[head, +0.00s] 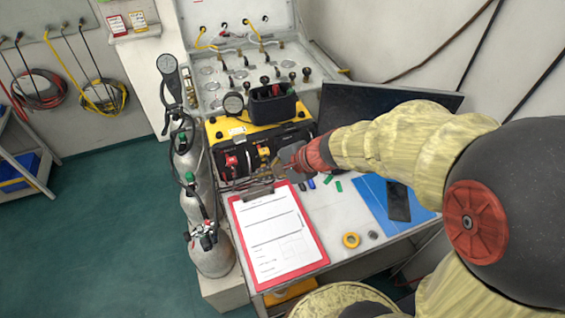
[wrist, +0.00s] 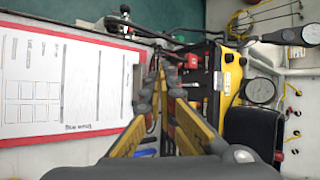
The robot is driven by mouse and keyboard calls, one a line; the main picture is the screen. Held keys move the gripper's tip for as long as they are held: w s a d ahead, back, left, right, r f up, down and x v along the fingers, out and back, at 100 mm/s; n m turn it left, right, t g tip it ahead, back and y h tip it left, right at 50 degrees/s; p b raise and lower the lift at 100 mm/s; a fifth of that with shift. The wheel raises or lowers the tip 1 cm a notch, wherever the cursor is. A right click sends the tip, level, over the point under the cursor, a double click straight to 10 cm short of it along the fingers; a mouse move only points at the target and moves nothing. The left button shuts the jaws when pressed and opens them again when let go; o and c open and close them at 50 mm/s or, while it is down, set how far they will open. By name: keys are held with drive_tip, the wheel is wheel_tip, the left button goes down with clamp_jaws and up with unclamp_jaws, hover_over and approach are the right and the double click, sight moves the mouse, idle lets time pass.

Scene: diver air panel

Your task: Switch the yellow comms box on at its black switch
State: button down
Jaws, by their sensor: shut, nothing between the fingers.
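The yellow comms box (head: 222,131) stands on the bench behind the clipboard, its dark front panel carrying red and yellow parts. It also shows in the wrist view (wrist: 231,80), to the right of my fingers, with red parts on its dark face. I cannot make out the black switch for certain in either view. My gripper (head: 277,169) is shut and empty, in front of the right part of the box's panel in the head view. In the wrist view its fingertips (wrist: 158,66) are together, between the clipboard and the panel. Contact with the panel cannot be told.
A red clipboard (head: 236,214) with white paper lies in front of the box. A black open bin (head: 271,106) and a round gauge (head: 233,104) sit on the box. Gas cylinders (head: 211,253) stand left; a dark screen (head: 348,98) and blue folder (head: 374,199) are right.

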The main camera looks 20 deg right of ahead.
drive_tip(key=w+d+f+m+h, duration=0.1)
drive_tip(key=d+f+m, duration=0.3)
drive_tip(key=f, duration=0.2)
drive_tip(key=w+d+f+m+h, duration=0.1)
drive_tip(key=w+d+f+m, duration=0.1)
drive_tip(key=d+f+m, duration=0.2)
drive_tip(key=w+d+f+m+t+h, duration=0.1)
drive_tip(key=d+f+m, duration=0.3)
drive_tip(key=f, duration=0.3)
drive_tip(key=shift+w+d+f+m, duration=0.25)
drive_tip(key=shift+f+m, duration=0.1)
drive_tip(key=shift+m, duration=0.15)
drive_tip(key=shift+s+d+f+m, duration=0.15)
drive_tip(key=shift+d+f+m, duration=0.15)
drive_tip(key=shift+f, duration=0.2)
drive_tip(key=w, duration=0.2)
drive_tip(key=w+p, duration=0.1)
drive_tip(key=w, duration=0.2)
drive_tip(key=w+f, duration=0.1)
drive_tip(key=w, duration=0.1)
drive_tip(key=shift+w, duration=0.9)
drive_tip(key=shift+w, duration=0.15)
drive_tip(key=shift+w, duration=0.25)
